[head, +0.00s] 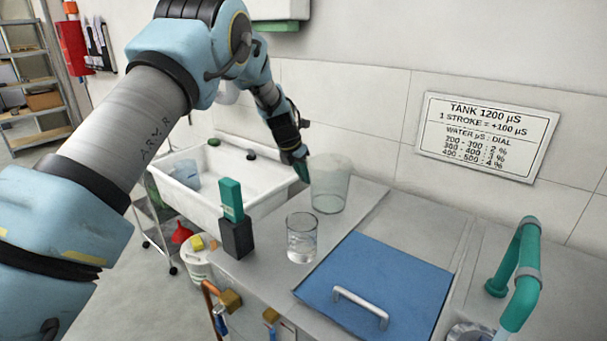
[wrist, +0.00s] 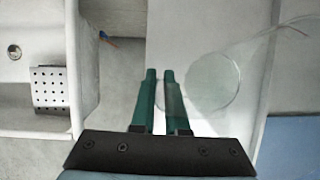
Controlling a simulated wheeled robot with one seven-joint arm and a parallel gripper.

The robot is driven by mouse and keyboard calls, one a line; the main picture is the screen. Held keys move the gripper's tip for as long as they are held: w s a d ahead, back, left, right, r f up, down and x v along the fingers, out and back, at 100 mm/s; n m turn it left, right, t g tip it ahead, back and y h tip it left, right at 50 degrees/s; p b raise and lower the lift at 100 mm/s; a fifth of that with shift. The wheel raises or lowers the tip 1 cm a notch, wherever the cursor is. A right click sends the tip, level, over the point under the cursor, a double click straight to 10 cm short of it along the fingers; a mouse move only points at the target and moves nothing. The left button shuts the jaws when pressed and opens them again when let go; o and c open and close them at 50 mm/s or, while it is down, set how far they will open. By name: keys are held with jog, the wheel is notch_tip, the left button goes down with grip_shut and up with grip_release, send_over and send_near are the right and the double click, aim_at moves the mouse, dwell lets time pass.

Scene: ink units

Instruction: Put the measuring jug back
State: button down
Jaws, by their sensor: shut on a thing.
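The measuring jug, a large clear vessel (head: 330,187), is upright at the back left of the grey counter, on it or just above it; I cannot tell which. My gripper (head: 301,168) is at its left side, shut on its wall or handle; the clear material hides which. In the wrist view the green fingers of my gripper (wrist: 159,78) are close together, and the round jug (wrist: 213,82) lies just right of them, overlapping the right finger.
A smaller glass with clear liquid (head: 301,240) stands in front of the jug. A green-topped dark block (head: 236,232) is left of it. A blue lid with a handle (head: 385,285) covers the counter's right. A white sink (head: 205,205) adjoins at left. Green pipe (head: 524,270) rises at right.

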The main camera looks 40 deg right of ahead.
jog(key=shift+f, duration=0.1)
jog(key=c, duration=0.9)
grip_release()
jog(key=b+v, duration=0.2)
jog(key=v, duration=1)
jog(key=shift+b, duration=0.35)
